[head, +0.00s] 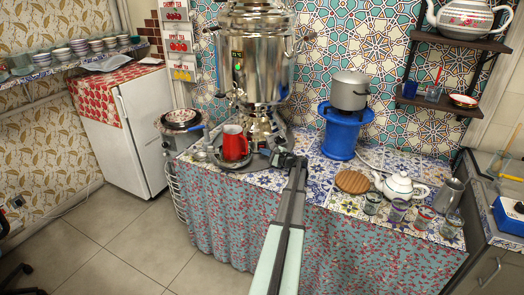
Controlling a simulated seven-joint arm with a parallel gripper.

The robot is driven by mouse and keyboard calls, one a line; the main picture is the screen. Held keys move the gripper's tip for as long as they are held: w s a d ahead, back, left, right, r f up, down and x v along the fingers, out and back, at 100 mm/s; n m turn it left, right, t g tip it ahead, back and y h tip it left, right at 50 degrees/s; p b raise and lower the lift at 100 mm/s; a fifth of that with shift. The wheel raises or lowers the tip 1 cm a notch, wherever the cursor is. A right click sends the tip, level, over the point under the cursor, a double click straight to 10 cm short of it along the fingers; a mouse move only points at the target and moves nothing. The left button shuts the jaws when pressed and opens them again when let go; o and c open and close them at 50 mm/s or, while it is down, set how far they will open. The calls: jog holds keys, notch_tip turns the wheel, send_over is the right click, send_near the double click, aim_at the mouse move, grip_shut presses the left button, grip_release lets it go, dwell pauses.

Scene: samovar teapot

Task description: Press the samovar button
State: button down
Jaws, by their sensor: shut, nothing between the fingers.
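The large silver samovar (256,65) stands upright on the tiled counter, its top cut off by the frame edge. A small dark panel with a green light (237,67) is on its left front side; I take this to be the button area, but it is too small to make out clearly. My gripper (277,156) is shut and empty. In the picture it lies just below and right of the samovar's base, well below the panel. I cannot tell whether it touches the base or the counter.
A red mug (234,142) stands on a tray left of my gripper. A blue stand (341,132) holds a grey pot (350,90) to the right. A white teapot (400,187), a wooden trivet (352,181) and several cups stand at the right front. A white fridge (145,130) is at left.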

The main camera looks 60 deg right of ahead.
jog(key=shift+a, duration=0.1)
dwell(0.3)
jog(key=shift+s+a, duration=0.25)
jog(key=shift+a, duration=0.1)
jog(key=shift+s+a, duration=0.55)
jog(key=shift+a, duration=0.3)
jog(key=shift+s+a, duration=0.55)
jog(key=shift+a, duration=0.3)
jog(key=shift+s+a, duration=0.55)
jog(key=shift+a, duration=0.3)
jog(key=c, duration=1.9)
grip_release()
